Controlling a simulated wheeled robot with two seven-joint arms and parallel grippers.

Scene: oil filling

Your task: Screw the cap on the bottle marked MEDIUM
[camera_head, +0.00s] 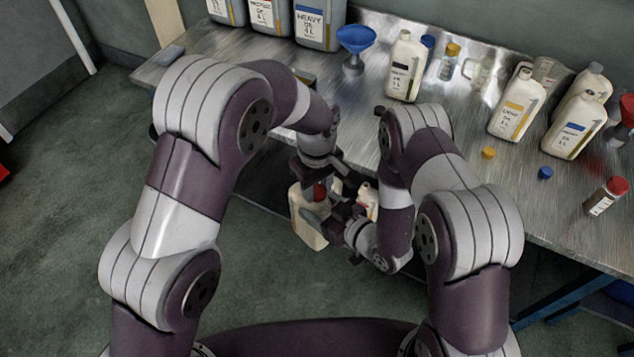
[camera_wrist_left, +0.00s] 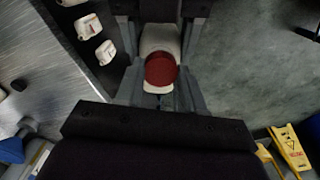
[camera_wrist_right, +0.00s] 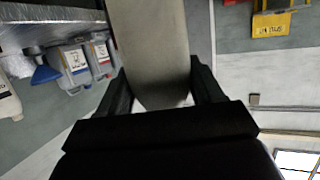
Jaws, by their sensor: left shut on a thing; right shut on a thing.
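My right gripper (camera_head: 335,217) is shut on a cream bottle (camera_head: 307,226), held in front of the table's front edge. The bottle's pale side fills the space between the fingers in the right wrist view (camera_wrist_right: 150,45). No label on it is readable, so I cannot tell whether it is marked MEDIUM. My left gripper (camera_head: 319,184) is above it, pointing down, shut on a red cap (camera_wrist_left: 161,69). The cap also shows in the head view (camera_head: 320,191), over the bottle's top. I cannot tell whether cap and neck touch.
The metal table (camera_head: 450,125) holds a LIGHT bottle (camera_head: 515,104), a blue-labelled bottle (camera_head: 575,128), a black-labelled bottle (camera_head: 404,66) and a blue funnel (camera_head: 355,42). A yellow cap (camera_head: 488,153) and a blue cap (camera_head: 545,173) lie loose. Another small bottle (camera_head: 368,202) is close to my right arm.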

